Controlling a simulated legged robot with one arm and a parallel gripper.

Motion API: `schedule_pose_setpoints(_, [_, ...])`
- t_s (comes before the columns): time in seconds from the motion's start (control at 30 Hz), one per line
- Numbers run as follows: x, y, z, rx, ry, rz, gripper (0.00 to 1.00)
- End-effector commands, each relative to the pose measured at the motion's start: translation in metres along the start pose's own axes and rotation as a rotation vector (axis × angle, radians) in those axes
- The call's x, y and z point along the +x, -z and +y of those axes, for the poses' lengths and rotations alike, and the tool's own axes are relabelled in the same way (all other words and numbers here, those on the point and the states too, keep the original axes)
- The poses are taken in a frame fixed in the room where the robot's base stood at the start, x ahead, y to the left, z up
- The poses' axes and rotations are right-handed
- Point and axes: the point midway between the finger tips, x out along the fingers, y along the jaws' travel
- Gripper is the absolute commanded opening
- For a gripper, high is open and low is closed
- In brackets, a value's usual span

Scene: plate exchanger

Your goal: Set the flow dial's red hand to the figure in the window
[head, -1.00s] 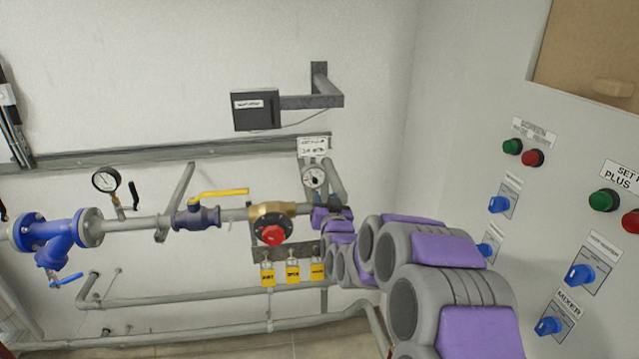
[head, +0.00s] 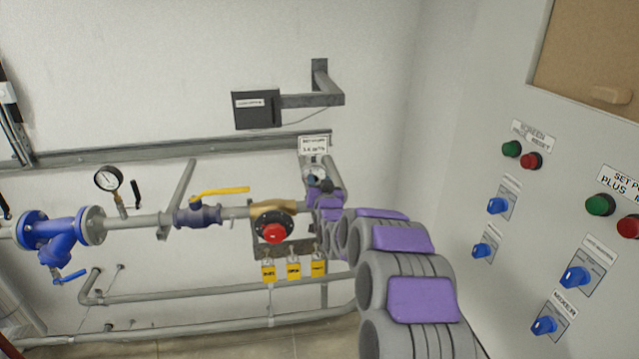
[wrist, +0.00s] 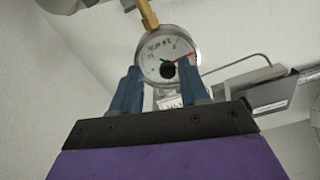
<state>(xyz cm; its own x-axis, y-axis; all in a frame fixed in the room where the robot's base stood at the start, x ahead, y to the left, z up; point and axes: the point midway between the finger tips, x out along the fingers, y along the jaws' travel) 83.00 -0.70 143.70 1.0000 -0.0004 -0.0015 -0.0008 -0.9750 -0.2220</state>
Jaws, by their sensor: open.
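The flow dial (wrist: 150,42) is a round white gauge with a black centre knob (wrist: 167,70) and a red hand (wrist: 185,57); in the wrist view the hand points right and slightly up. In the head view the dial (head: 317,170) is partly covered by my gripper (head: 320,184). A white plate (head: 314,144) with small figures sits just above the dial; I cannot read it surely. In the wrist view my gripper (wrist: 161,72) is open, its blue fingers either side of the knob and seemingly empty. I cannot tell whether they touch the dial.
A black box (head: 255,110) hangs on a bracket above. A pipe with a yellow-handled valve (head: 220,191) and a red knob (head: 273,233) runs left of the dial. Yellow tags (head: 293,268) hang below. A control panel (head: 500,160) stands at right.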

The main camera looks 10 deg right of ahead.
Motion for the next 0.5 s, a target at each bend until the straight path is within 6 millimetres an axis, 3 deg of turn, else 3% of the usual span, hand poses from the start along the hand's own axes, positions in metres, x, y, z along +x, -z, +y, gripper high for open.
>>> schedule_pose_setpoints(0.13, [0.0000, -0.0005, -0.0024, -0.002, 0.000, 0.000, 0.43])
schedule_pose_setpoints(0.5, [0.0000, 0.0008, 0.0005, 0.000, 0.003, 0.001, 0.07])
